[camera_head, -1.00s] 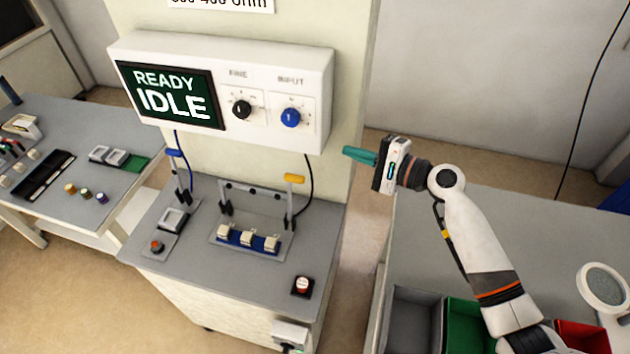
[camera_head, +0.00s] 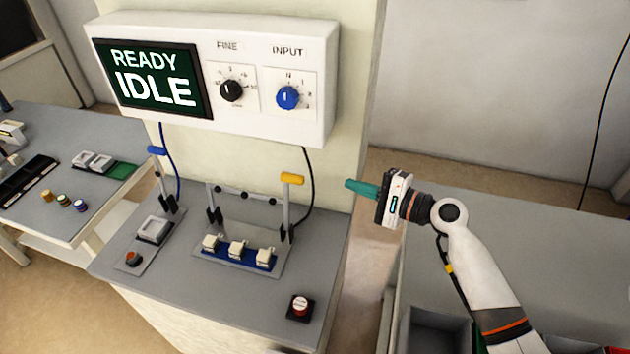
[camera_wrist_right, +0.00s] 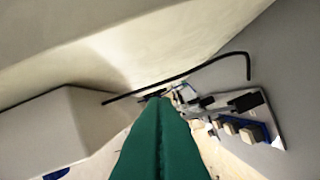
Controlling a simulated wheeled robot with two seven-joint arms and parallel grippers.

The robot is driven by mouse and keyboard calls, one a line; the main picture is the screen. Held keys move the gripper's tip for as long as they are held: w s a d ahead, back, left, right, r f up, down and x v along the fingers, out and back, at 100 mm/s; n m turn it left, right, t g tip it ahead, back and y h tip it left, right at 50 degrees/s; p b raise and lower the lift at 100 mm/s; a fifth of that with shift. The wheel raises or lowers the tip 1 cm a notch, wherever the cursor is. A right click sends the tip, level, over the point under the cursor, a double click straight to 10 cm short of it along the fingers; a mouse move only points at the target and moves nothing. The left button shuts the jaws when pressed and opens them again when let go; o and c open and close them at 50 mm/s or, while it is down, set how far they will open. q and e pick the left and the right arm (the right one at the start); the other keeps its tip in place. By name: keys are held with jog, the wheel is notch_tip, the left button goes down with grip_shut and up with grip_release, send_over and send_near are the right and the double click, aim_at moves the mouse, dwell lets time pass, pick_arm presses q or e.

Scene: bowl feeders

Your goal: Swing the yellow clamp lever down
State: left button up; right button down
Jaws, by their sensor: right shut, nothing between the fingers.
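The yellow clamp lever (camera_head: 291,179) stands upright at the right end of the clamp fixture (camera_head: 262,258) on the grey bench. Its yellow grip is at the top of a grey arm with a black base. My right gripper (camera_head: 350,184) has green fingers, shut and empty. It is to the right of the yellow grip, at about the same height in the head view, and apart from it. In the right wrist view the shut fingers (camera_wrist_right: 160,120) point toward the area beside the fixture (camera_wrist_right: 262,120). The yellow grip cannot be made out there. My left gripper is not in view.
A white control box (camera_head: 318,92) reading "READY IDLE" hangs above the bench. A blue-gripped lever (camera_head: 157,151) stands at the left. A red button (camera_head: 300,306) is at the bench's front right. A black cable (camera_head: 307,178) runs behind the yellow lever.

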jog(key=shift+a, duration=0.1)
jog(key=w+a+p, duration=0.2)
jog(key=a+p, duration=0.2)
jog(key=a, duration=0.5)
jog(key=shift+w, duration=0.15)
jog(key=shift+r, duration=0.1)
dwell(0.3)
